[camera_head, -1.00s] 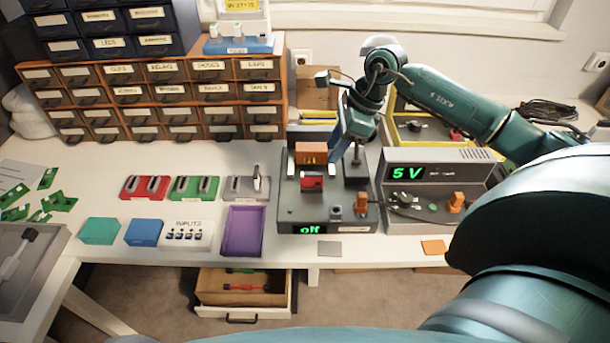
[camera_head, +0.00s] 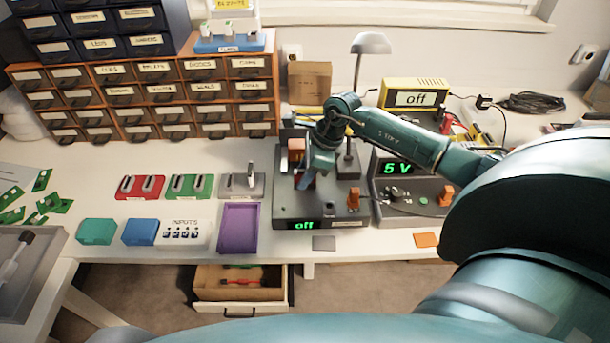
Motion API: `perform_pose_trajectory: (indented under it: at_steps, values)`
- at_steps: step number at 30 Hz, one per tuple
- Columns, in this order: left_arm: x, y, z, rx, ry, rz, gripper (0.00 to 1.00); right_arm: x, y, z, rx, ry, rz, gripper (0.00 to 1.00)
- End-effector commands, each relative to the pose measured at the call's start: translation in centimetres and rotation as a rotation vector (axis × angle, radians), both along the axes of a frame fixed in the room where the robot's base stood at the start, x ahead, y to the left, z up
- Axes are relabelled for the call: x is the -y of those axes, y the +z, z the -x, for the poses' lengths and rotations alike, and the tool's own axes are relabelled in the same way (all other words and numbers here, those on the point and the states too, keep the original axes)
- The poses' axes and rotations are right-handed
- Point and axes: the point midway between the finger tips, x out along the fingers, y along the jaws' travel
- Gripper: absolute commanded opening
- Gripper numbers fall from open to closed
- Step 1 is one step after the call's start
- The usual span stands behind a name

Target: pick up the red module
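A small red part (camera_head: 303,182) sits on the dark grey test device (camera_head: 285,209), whose display reads "off". It is mostly hidden by my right gripper (camera_head: 306,178), which points down over the device. The gripper's fingertips overlap the red part, and I cannot tell whether they touch or grip it. A larger red block (camera_head: 140,187) with two dark slots stands on the table to the left, beside a similar green block (camera_head: 189,186) and a grey one (camera_head: 241,186). My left gripper is out of view.
An orange-brown block (camera_head: 296,147) and a lamp (camera_head: 370,44) stand close to my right gripper. A "5 V" supply (camera_head: 410,205) is to the right of the device. A purple tray (camera_head: 239,229) lies to its left. Drawer cabinets (camera_head: 155,90) fill the back left.

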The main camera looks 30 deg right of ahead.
Motion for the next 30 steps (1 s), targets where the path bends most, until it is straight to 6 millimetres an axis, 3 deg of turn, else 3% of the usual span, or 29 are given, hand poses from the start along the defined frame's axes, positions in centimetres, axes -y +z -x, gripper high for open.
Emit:
perform_pose_trajectory:
  at_steps: [2, 15, 30]
  values:
    - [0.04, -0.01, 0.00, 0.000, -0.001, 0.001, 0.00, 0.01, 0.01, 0.02, 0.000, 0.000, 0.000, 0.35]
    - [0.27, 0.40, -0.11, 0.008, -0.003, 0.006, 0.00, 0.01, 0.05, 0.02, 0.000, 0.000, 0.000, 0.00]
    - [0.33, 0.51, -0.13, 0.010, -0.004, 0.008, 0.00, 0.02, 0.14, -0.01, 0.002, 0.001, 0.000, 0.00]
